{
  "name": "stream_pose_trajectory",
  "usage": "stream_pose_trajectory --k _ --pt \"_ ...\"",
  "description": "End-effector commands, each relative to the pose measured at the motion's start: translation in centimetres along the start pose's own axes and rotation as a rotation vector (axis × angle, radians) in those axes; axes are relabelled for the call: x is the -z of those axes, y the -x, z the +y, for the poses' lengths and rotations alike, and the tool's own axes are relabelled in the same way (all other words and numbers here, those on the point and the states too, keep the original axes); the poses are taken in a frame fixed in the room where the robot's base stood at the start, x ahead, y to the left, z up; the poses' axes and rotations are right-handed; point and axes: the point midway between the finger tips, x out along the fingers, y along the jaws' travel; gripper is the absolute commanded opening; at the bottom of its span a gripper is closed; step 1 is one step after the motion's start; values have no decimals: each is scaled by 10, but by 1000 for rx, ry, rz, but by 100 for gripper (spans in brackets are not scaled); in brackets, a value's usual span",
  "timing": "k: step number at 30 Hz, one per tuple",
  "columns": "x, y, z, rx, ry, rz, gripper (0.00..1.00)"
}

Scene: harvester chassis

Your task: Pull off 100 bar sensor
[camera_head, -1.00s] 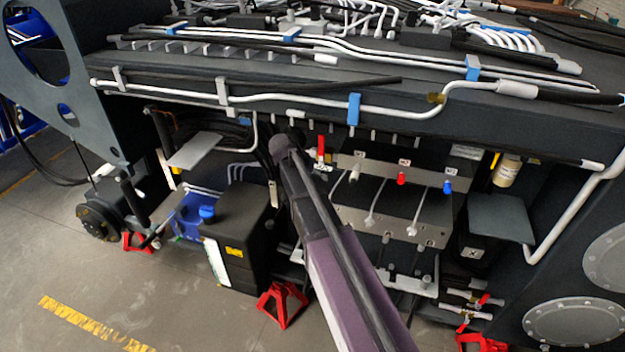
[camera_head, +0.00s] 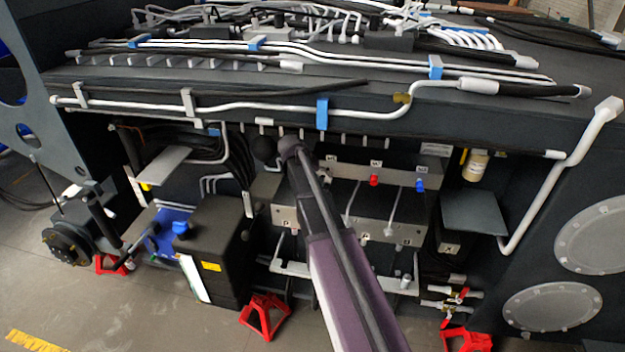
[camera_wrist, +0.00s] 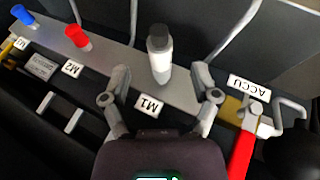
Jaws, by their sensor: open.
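Three sensors stand in a row on a grey manifold bar (camera_wrist: 110,60). The nearest in the wrist view is white with a dark grey top (camera_wrist: 160,52), beside the M1 label (camera_wrist: 149,103). A red one (camera_wrist: 77,38) and a blue one (camera_wrist: 24,16) stand further left. My gripper (camera_wrist: 161,72) is open, with one finger on each side of the white sensor and gaps on both sides. In the head view the red sensor (camera_head: 374,180) and blue sensor (camera_head: 420,185) show; my arm hides the white sensor and the gripper. No label shows which is 100 bar.
A red-handled valve (camera_wrist: 242,152) by the ACCU label (camera_wrist: 249,86) is close right of my gripper. Pipes rise behind the bar. In the head view, the chassis beam (camera_head: 250,112) overhangs the manifold; a black tank (camera_head: 218,235) stands left.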

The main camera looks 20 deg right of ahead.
Motion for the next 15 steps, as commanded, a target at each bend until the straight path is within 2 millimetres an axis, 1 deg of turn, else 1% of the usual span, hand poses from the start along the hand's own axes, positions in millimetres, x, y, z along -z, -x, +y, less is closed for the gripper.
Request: stream_pose_trajectory --k 1,6,15 --pt "-1 -9 -2 0 -1 0 78" --pt "-1 -23 -2 0 -1 0 78" --pt "0 -36 -1 0 0 1 78"
